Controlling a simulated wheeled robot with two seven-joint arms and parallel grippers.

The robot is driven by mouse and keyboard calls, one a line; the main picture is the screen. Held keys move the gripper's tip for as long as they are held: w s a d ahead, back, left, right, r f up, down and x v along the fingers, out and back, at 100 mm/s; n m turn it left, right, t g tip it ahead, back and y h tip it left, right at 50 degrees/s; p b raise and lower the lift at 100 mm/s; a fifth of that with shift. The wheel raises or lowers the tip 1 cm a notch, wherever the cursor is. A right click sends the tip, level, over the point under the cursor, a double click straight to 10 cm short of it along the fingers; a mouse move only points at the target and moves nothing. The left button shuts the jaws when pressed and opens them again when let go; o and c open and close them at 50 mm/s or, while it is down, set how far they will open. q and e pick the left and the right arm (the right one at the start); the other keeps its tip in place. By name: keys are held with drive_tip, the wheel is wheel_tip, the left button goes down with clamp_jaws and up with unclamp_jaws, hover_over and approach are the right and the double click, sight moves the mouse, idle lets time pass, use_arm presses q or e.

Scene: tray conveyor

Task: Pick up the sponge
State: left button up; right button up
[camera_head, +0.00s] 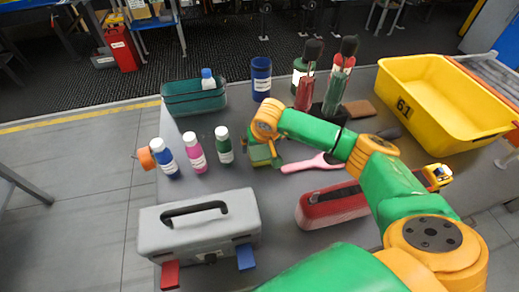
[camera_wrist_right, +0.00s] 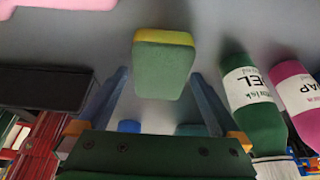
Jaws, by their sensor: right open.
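The sponge (camera_wrist_right: 163,68) is a green block with a yellow layer along its far edge, standing out against the grey table in the right wrist view. My right gripper (camera_wrist_right: 159,74) is open, with one blue-grey finger on each side of the sponge and a visible gap on both sides. In the head view my right gripper (camera_head: 264,157) is low over the middle of the table, right of the green bottle. The sponge is hard to tell apart from the green gripper there. My left gripper is out of view.
Blue, pink and green bottles (camera_head: 223,146) stand left of the gripper. A pink brush (camera_head: 312,163) lies to its right. A grey toolbox (camera_head: 200,222) and a red case (camera_head: 330,206) are nearer. A teal bin (camera_head: 194,101) and yellow crate (camera_head: 440,100) stand farther back.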

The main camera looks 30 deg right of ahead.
sight(260, 150)
drive_tip(key=shift+f+b, duration=0.3)
drive_tip(key=shift+b, duration=0.05)
idle(0.3)
drive_tip(key=c, duration=1.3)
drive_tip(key=shift+r+p, duration=0.45)
drive_tip(key=shift+r, duration=0.05)
drive_tip(key=r, duration=0.1)
drive_tip(key=r+b, duration=0.2)
drive_tip(key=shift+s+r, duration=0.15)
drive_tip(key=shift+s, duration=0.1)
drive_tip(key=s+r, duration=0.1)
drive_tip(key=r, duration=0.1)
drive_tip(key=s+a+r+b, duration=0.1)
drive_tip(key=s+r, duration=0.1)
drive_tip(key=shift+s+r, duration=0.1)
drive_tip(key=shift+s, duration=0.1)
drive_tip(key=s+r, duration=0.1)
drive_tip(key=s, duration=0.2)
drive_tip(key=s+a+r+b, duration=0.1)
drive_tip(key=s+r, duration=0.1)
drive_tip(key=s, duration=0.1)
drive_tip(key=s+a+r, duration=0.1)
drive_tip(key=s+r, duration=0.1)
drive_tip(key=s, duration=0.1)
drive_tip(key=shift+s+a, duration=0.15)
drive_tip(key=shift+s, duration=0.2)
